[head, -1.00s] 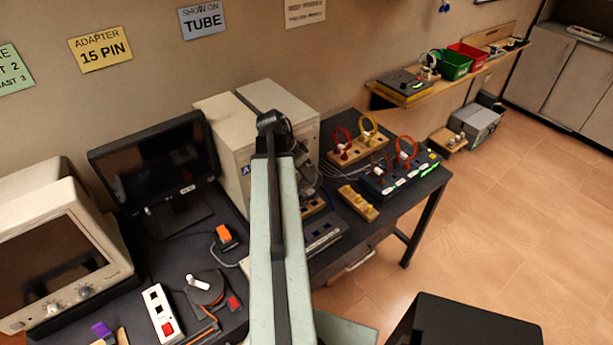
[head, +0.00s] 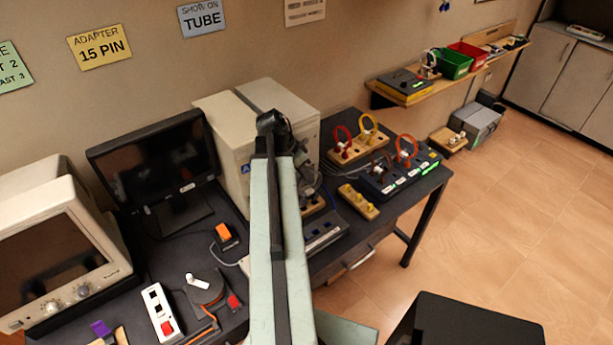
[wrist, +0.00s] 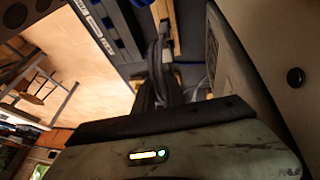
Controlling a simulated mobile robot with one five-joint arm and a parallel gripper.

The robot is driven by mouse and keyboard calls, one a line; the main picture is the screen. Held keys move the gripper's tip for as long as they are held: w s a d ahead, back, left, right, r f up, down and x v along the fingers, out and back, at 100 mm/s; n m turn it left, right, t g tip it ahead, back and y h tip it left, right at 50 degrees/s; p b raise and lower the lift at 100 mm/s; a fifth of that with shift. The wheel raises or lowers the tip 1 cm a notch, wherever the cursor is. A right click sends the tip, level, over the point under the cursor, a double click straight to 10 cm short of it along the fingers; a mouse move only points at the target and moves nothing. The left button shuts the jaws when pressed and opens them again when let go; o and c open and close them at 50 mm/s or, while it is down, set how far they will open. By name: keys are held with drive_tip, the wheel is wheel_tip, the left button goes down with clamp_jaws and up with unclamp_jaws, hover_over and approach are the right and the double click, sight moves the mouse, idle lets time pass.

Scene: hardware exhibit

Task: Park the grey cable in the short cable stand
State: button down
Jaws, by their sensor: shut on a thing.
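My gripper (wrist: 160,88) is shut on the grey cable (wrist: 164,48), which rises as a dark grey loop between the fingers in the wrist view. In the head view my arm largely hides the gripper and the cable, beside the beige computer case. A small wooden stand (head: 358,202) with yellow pegs lies on the dark table, right of my gripper. A longer wooden stand (head: 347,157) behind it carries a red and a yellow cable loop. I cannot tell for sure which one is the short cable stand. Wood also shows close to the cable in the wrist view.
A dark blue panel box (head: 408,180) with brown and orange loops and green lights stands at the table's right end. The beige computer case (head: 230,125) is close on the left of my gripper. A monitor (head: 155,160) and an orange-switched block (head: 225,236) are further left.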

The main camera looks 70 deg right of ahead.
drive_tip(key=shift+f+b, duration=1.05)
idle(1.8)
idle(0.3)
drive_tip(key=c, duration=0.7)
unclamp_jaws()
drive_tip(key=p+v, duration=0.7)
drive_tip(key=shift+a+r, duration=0.1)
drive_tip(key=shift+r, duration=0.3)
idle(0.3)
